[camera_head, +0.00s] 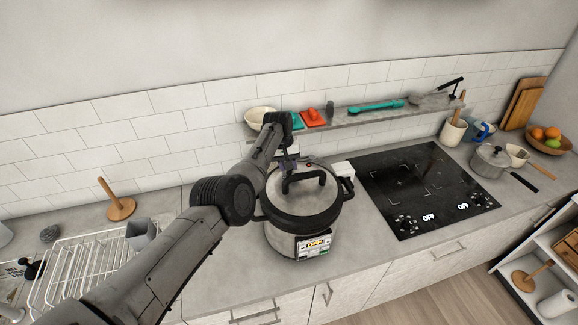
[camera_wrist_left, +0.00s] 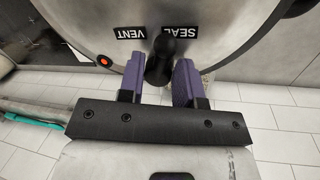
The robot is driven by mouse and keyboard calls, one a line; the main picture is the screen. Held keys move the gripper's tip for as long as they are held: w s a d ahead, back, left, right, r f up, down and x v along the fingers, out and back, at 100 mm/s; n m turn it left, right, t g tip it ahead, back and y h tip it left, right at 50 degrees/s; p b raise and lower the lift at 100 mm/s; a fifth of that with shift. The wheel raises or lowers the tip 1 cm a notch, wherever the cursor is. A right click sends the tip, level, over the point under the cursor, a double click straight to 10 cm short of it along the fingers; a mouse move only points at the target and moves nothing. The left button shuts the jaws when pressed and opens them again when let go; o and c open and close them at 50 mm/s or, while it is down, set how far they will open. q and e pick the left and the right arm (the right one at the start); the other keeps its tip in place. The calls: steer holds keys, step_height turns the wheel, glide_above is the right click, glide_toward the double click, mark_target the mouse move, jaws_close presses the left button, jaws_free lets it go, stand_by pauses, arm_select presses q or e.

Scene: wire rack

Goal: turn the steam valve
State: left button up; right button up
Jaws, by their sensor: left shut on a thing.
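The pressure cooker (camera_head: 305,215) stands on the counter, with a round grey lid, a black lid handle (camera_head: 305,183) and a front display reading OFF. The black steam valve (camera_wrist_left: 160,65) is on the lid near its rim, between the labels VENT (camera_wrist_left: 132,32) and SEAL (camera_wrist_left: 178,32), which appear upside down in the left wrist view. My left gripper (camera_wrist_left: 160,75) has its purple fingers on either side of the valve and is shut on it. In the head view the left gripper (camera_head: 287,160) is at the lid's back edge, and the valve is hard to make out. My right gripper is not in view.
A black cooktop (camera_head: 415,190) is right of the cooker. A wall shelf (camera_head: 365,115) with utensils runs behind. A white dish rack (camera_head: 75,275) and a wooden holder (camera_head: 120,207) are at left. A pot (camera_head: 490,162) stands further right.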

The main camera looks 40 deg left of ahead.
arm_select(q)
steer(key=shift+m, duration=0.5)
steer(key=o, duration=0.6)
steer(key=shift+a+r, duration=0.15)
steer(key=shift+r, duration=0.4)
step_height(320, 180, up, 2)
steer(key=shift+s+a+r+p, duration=0.15)
steer(key=shift+r+p, duration=0.05)
steer(key=shift+p, duration=0.4)
steer(key=r, duration=0.3)
steer(key=a+r+b, duration=0.1)
steer(key=r, duration=0.2)
steer(key=s+r, duration=0.1)
steer(key=r, duration=0.3)
steer(key=shift+s+a+b, duration=0.1)
steer(key=shift+a+b, duration=0.2)
